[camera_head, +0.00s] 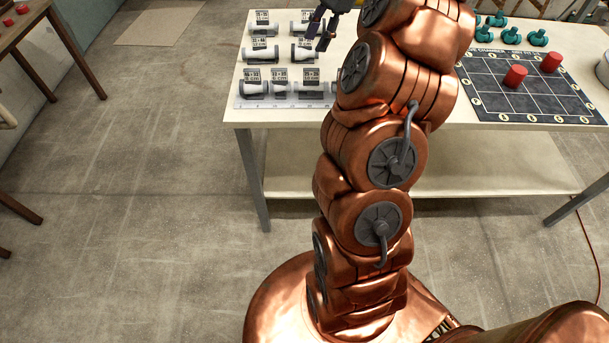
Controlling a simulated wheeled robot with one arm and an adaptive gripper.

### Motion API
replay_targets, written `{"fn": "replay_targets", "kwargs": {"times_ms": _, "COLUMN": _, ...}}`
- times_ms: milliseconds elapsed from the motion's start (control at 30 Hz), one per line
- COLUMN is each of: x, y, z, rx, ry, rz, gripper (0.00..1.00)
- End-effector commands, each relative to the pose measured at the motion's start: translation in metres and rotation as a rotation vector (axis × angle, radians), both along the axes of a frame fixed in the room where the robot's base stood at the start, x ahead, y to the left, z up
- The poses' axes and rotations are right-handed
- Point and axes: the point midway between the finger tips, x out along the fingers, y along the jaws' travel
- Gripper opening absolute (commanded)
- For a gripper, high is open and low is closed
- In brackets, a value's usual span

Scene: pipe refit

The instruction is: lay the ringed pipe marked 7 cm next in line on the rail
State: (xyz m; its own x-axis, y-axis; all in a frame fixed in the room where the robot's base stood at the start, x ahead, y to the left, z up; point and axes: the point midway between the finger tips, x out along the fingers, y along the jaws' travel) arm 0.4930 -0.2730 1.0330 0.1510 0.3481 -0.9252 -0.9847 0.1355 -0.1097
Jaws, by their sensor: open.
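The back row has a left pipe (263,29) and a right pipe (299,28). The middle row has a left pipe (263,55) and a right pipe (302,54). Several pieces, including a front-left pipe (254,88), lie in line on the rail (285,103) along the front edge. The card figures and any rings are too small to read, so I cannot tell which pipe is 7 cm. My gripper (321,33) is open, by the right-hand pipes. My arm hides the rail's right end.
A dark grid board (529,106) with red cylinders (515,76) fills the table's right side. Teal pieces (511,36) stand behind it. A brown wooden table (36,14) stands at far left. The floor (130,180) in front is clear.

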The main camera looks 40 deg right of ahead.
Motion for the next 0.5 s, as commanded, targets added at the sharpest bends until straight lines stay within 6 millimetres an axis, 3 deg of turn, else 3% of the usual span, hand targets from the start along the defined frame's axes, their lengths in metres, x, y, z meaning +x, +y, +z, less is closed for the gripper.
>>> {"fn": "replay_targets", "kwargs": {"times_ms": 33, "x": -0.002, "y": 0.025, "z": 0.005, "rx": -0.012, "ry": -0.014, "rz": 0.085, "gripper": 0.41}}
{"fn": "replay_targets", "kwargs": {"times_ms": 200, "x": -0.017, "y": 0.097, "z": 0.015, "rx": -0.056, "ry": -0.051, "rz": 0.359, "gripper": 0.41}}
{"fn": "replay_targets", "kwargs": {"times_ms": 500, "x": -0.076, "y": 0.198, "z": 0.011, "rx": -0.137, "ry": -0.092, "rz": 0.808, "gripper": 0.41}}
